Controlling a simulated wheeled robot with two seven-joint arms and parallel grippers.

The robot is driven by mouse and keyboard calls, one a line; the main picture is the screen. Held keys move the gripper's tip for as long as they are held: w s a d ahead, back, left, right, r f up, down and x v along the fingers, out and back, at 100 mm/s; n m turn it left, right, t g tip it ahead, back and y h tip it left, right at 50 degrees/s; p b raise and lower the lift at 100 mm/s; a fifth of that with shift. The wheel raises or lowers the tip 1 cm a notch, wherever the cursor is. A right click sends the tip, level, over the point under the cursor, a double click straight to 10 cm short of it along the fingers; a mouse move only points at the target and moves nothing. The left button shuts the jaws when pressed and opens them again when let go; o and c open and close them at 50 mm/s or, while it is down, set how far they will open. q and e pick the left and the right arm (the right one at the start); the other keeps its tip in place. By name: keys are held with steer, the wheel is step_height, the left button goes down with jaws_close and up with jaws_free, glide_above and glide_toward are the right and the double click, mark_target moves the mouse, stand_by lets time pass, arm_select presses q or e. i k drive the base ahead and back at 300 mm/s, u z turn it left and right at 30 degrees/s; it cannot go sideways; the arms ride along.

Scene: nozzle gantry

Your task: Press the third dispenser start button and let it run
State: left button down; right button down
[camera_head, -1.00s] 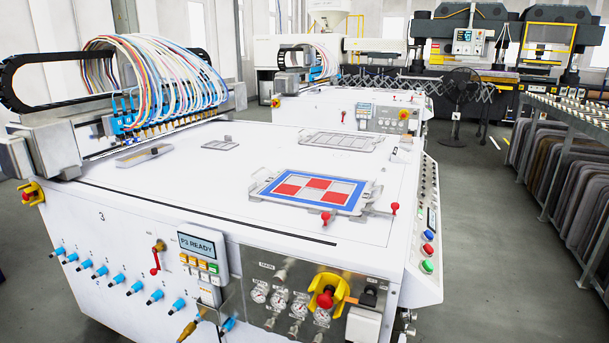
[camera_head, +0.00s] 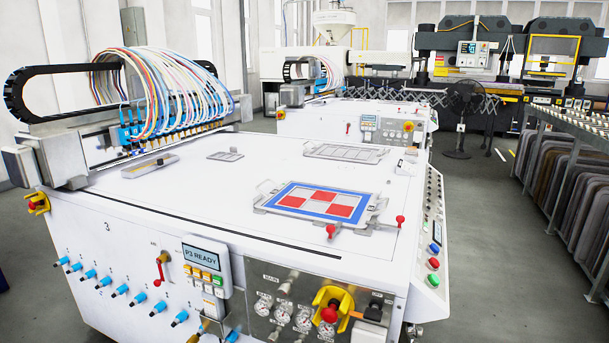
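The dispenser machine marked 3 (camera_head: 190,199) fills the middle of the head view, with a white top and front. A control box (camera_head: 207,266) on its front has a screen (camera_head: 204,254) reading "P3 READY". Below the screen are orange-yellow keys (camera_head: 202,273) and a green key (camera_head: 218,281) at the right end. A side panel (camera_head: 432,225) on the right carries a blue button (camera_head: 435,248), a red button (camera_head: 434,264) and a green button (camera_head: 432,279). A framed red, white and blue panel (camera_head: 318,201) lies on the top. Neither gripper is in view.
A yellow-collared red emergency knob (camera_head: 329,312) sits at the front right, beside gauges (camera_head: 283,319). Blue fittings (camera_head: 139,298) stick out along the front. The nozzle gantry (camera_head: 150,125) stands at the back left. Grey floor (camera_head: 488,240) is clear on the right, before a rack (camera_head: 560,180).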

mark_target(433, 278)
steer(key=k, duration=0.65)
steer(key=u, duration=0.35)
steer(key=i, duration=0.75)
steer(key=z, duration=0.5)
steer(key=i, duration=0.7)
steer(key=z, duration=0.65)
